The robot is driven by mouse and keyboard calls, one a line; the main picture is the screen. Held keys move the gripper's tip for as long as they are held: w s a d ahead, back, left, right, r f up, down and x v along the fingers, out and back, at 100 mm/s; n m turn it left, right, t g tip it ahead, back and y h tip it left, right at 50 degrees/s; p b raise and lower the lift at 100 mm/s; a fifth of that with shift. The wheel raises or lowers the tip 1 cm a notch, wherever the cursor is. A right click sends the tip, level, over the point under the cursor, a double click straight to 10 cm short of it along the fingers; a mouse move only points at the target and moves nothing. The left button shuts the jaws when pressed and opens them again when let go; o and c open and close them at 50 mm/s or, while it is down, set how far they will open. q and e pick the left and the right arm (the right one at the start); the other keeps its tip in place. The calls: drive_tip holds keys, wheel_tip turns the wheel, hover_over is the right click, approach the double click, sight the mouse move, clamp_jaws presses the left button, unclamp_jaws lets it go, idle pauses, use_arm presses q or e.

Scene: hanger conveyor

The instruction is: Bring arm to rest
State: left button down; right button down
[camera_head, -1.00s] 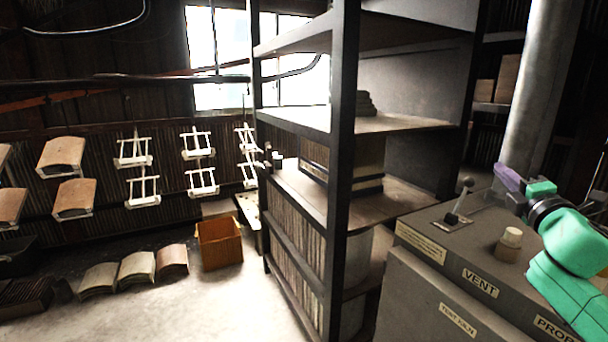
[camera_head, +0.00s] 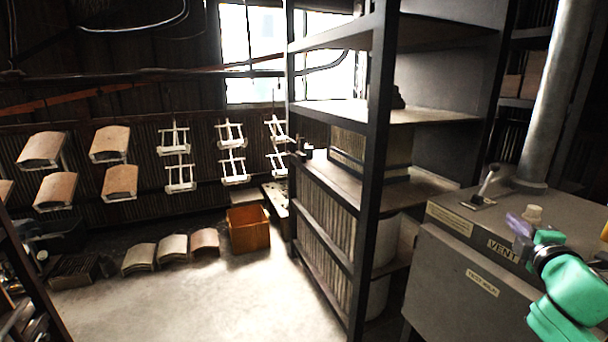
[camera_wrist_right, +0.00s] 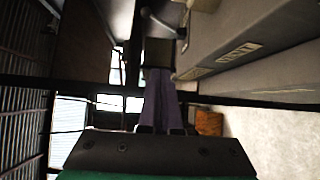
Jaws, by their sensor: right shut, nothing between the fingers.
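My right gripper (camera_head: 521,226) shows at the right of the head view, with purple fingers on a green and black wrist. It is shut and empty, in front of the grey control cabinet (camera_head: 440,270) and its lever. In the right wrist view the purple fingers (camera_wrist_right: 160,95) are together with nothing between them. The grey cabinet also shows in that view (camera_wrist_right: 275,45), on the right of the fingers. My left gripper is not in the head view.
A dark metal shelf rack (camera_head: 372,190) stands in the middle. An orange box (camera_head: 248,232) and several curved tiles (camera_head: 174,246) lie on the floor. White hangers (camera_head: 180,176) and tiles hang along the back wall.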

drive_tip(key=s+a+f+m+g+y, duration=0.1)
drive_tip(key=s+a+f+m+g, duration=0.15)
drive_tip(key=f, duration=0.55)
drive_tip(key=s+a+f+m+g, duration=0.2)
drive_tip(key=s+a+f, duration=0.15)
drive_tip(key=f, duration=0.35)
drive_tip(key=s+a+f+m+g+y, duration=0.15)
drive_tip(key=a+f, duration=0.25)
drive_tip(key=f, duration=0.4)
drive_tip(key=s+a+f+m+g+y, duration=0.25)
drive_tip(key=s+a+f+g, duration=0.2)
drive_tip(key=s+a, duration=0.4)
drive_tip(key=s+a+f+m+g+y, duration=0.25)
drive_tip(key=s+a+f+m, duration=0.2)
drive_tip(key=s+a, duration=0.45)
wheel_tip(320, 180, down, 26)
drive_tip(key=s+g, duration=0.1)
drive_tip(key=s, duration=0.1)
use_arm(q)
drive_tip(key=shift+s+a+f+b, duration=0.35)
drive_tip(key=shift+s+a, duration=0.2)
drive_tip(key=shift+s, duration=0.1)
use_arm(e)
drive_tip(key=s+d+f+n+g+h, duration=0.1)
drive_tip(key=s+d+f, duration=0.1)
drive_tip(key=s+f, duration=1)
drive_tip(key=s, duration=0.3)
drive_tip(key=shift+s+d+f, duration=0.15)
drive_tip(key=shift+s+f, duration=0.2)
drive_tip(key=shift+f, duration=0.05)
